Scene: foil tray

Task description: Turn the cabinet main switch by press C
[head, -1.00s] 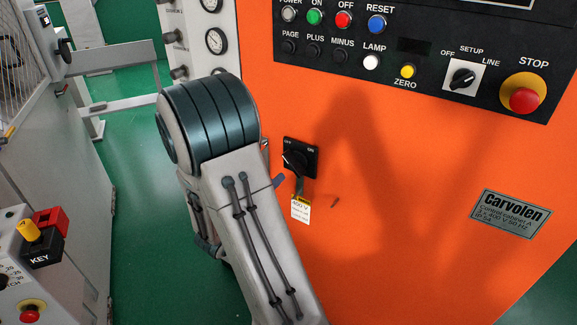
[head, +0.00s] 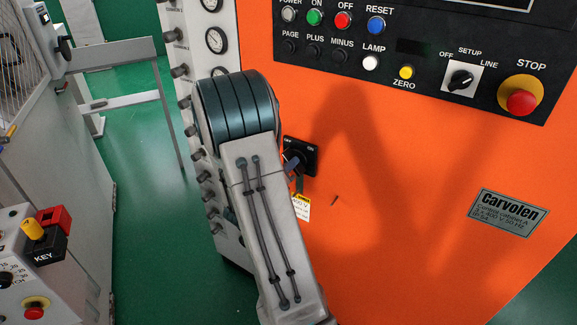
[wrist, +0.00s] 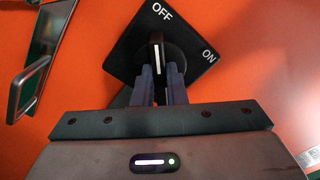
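The cabinet main switch (head: 309,154) is a black rotary switch on a square plate low on the orange cabinet, partly hidden by my arm in the head view. In the wrist view its plate (wrist: 128,50) carries the words OFF and ON, and the white line on its handle (wrist: 158,50) points to OFF. My gripper (wrist: 159,78) has one dark finger on each side of the handle, with hardly any gap showing, so it looks shut on it. In the head view the fingers are mostly hidden behind my arm.
A yellow and white 400 V tag (head: 301,206) hangs under the switch. Above is a black control panel (head: 430,75) with buttons, a small selector and a red STOP button (head: 521,102). A metal loop (wrist: 28,90) stands left of the switch in the wrist view.

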